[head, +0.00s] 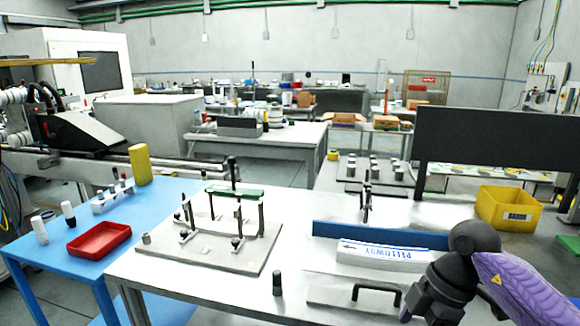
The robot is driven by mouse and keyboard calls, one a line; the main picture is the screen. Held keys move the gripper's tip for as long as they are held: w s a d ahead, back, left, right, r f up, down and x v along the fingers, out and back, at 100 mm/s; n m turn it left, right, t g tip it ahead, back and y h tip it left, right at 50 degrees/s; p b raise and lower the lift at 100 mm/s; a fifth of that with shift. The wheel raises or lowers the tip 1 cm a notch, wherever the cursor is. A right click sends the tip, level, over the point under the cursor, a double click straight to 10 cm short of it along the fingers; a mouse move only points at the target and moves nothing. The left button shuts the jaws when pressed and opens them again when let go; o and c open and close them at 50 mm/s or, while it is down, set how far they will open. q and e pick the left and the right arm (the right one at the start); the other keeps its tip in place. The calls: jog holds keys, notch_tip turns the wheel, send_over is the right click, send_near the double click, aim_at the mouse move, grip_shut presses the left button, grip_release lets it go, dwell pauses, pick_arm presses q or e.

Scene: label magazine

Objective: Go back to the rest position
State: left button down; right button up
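My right arm comes in at the lower right with a purple sleeve. Its dark end with the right gripper (408,312) is over the near right part of the metal table (200,292). The finger opening is not clear. My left gripper is out of view. A label magazine (385,256) with a curved white face and printed blue letters lies left of my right arm, in front of a long blue strip (345,232). A grey plate with a black handle (376,288) lies nearer, close to my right gripper.
A metal fixture (215,250) with upright posts and a green bar stands mid-table. A small dark cylinder (277,283) stands in front. A yellow bin (507,208) is at the right, before a dark panel (497,140). A blue table (60,262) at the left holds a red tray (98,240).

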jog(key=a+f+m+t+y, duration=0.1)
jog(key=a+f+t+y, duration=0.4)
jog(key=a+f+y, duration=0.55)
jog(key=s+d+f+m+t+h, duration=0.1)
jog(key=d+f+m+t+h, duration=0.1)
jog(key=f+m+t+h, duration=0.3)
jog(key=s+d+f+m+t+h, duration=0.15)
jog(key=f+m, duration=0.25)
jog(key=f, duration=0.4)
jog(key=s+d+f+m+g+h, duration=0.3)
jog(key=s+d+f+h, duration=0.2)
jog(key=s+f, duration=0.75)
jog(key=s+f+m+g+h, duration=0.1)
jog(key=s+f+g, duration=0.2)
jog(key=s, duration=0.8)
jog(key=s+f+m+g+h, duration=0.1)
jog(key=s+f+g, duration=0.2)
jog(key=s, duration=0.9)
jog(key=shift+d+f+g+h, duration=0.15)
jog(key=shift+d+g+h, duration=0.25)
jog(key=shift+g, duration=0.15)
jog(key=shift+s, duration=0.1)
